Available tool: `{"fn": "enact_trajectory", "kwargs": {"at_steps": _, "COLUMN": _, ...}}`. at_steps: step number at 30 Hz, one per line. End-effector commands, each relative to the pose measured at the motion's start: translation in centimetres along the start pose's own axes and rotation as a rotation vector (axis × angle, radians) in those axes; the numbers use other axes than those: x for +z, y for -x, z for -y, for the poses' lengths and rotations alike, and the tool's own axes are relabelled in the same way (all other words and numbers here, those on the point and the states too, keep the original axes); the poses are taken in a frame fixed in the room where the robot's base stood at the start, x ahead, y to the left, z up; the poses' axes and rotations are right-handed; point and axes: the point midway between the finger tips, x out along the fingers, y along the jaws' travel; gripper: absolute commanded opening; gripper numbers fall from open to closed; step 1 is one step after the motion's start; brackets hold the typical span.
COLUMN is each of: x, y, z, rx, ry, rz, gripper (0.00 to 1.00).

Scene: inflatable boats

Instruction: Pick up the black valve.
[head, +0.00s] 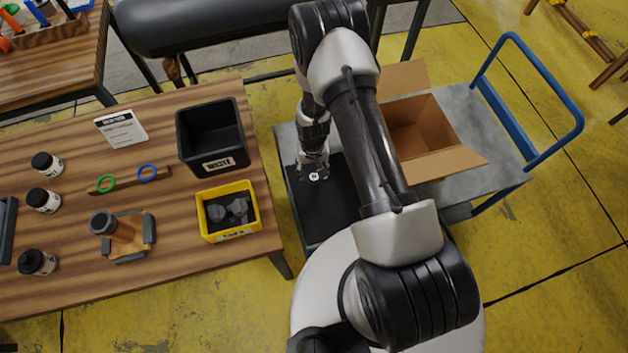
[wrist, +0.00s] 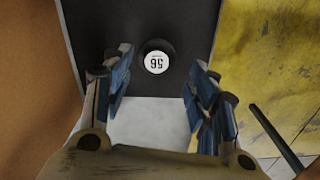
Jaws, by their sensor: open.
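A round black piece with a white disc on top, which looks like the black valve (wrist: 157,56), lies on a black mat or tray (wrist: 90,20) in the wrist view. The disc carries dark digits, seen upside down. My gripper (wrist: 159,76) is open, with one blue-grey finger to each side of the piece in the picture. I see no contact, and its exact height above the piece is hard to tell. In the head view my gripper (head: 314,168) points down over the black tray (head: 325,210); a small white disc (head: 313,177) shows at its tips.
An open cardboard box (head: 425,135) stands beside the arm on a grey cart (head: 480,120) with a blue handle. To the left, a wooden table (head: 180,250) holds a black bin (head: 210,135), a yellow bin (head: 230,210) with dark parts, and several labelled jars.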

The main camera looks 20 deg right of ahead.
Motion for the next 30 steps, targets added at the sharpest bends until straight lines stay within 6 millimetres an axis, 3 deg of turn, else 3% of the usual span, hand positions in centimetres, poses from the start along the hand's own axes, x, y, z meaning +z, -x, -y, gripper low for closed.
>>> {"fn": "enact_trajectory", "kwargs": {"at_steps": 8, "x": 0.0, "y": -1.8, "z": -0.1, "rx": 0.0, "ry": 0.0, "rz": -0.001, "gripper": 0.54}}
{"fn": "enact_trajectory", "kwargs": {"at_steps": 18, "x": 0.0, "y": -6.4, "z": -0.4, "rx": 0.0, "ry": 0.0, "rz": 0.0, "gripper": 0.54}}
{"fn": "enact_trajectory", "kwargs": {"at_steps": 25, "x": -0.1, "y": -6.4, "z": -0.4, "rx": 0.0, "ry": 0.0, "rz": -0.001, "gripper": 0.54}}
{"fn": "enact_trajectory", "kwargs": {"at_steps": 30, "x": -0.1, "y": -6.4, "z": -0.4, "rx": 0.0, "ry": 0.0, "rz": -0.001, "gripper": 0.43}}
